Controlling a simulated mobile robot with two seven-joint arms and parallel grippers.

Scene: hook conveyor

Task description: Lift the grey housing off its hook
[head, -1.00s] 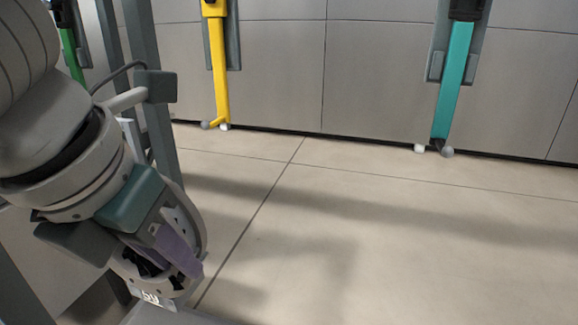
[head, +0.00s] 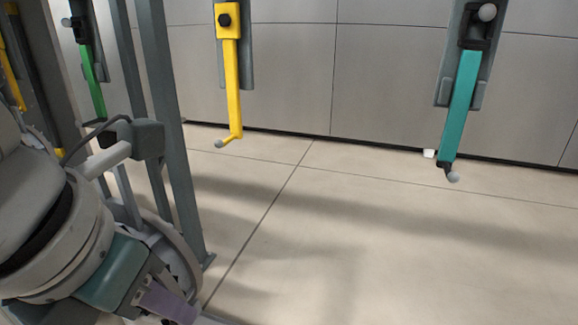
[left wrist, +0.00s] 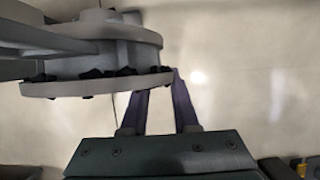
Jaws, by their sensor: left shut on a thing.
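The grey housing (head: 183,262) is a round flanged part at the lower left of the head view, partly hidden behind my left gripper and arm. In the left wrist view the housing (left wrist: 115,55) fills the upper left, with black bolts along its pale rim. My left gripper (head: 168,304) has a teal-grey body and purple fingers. In the left wrist view, my left gripper (left wrist: 158,82) has its fingers closing together at the right end of the rim, shut on the housing. The housing's own hook cannot be made out. My right gripper is not in view.
A yellow hook (head: 232,85) and a teal hook (head: 461,105) hang empty before the grey wall. A green hook (head: 93,85) hangs at the left. A grey frame post (head: 168,130) stands close beside my left arm. The floor at centre and right is clear.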

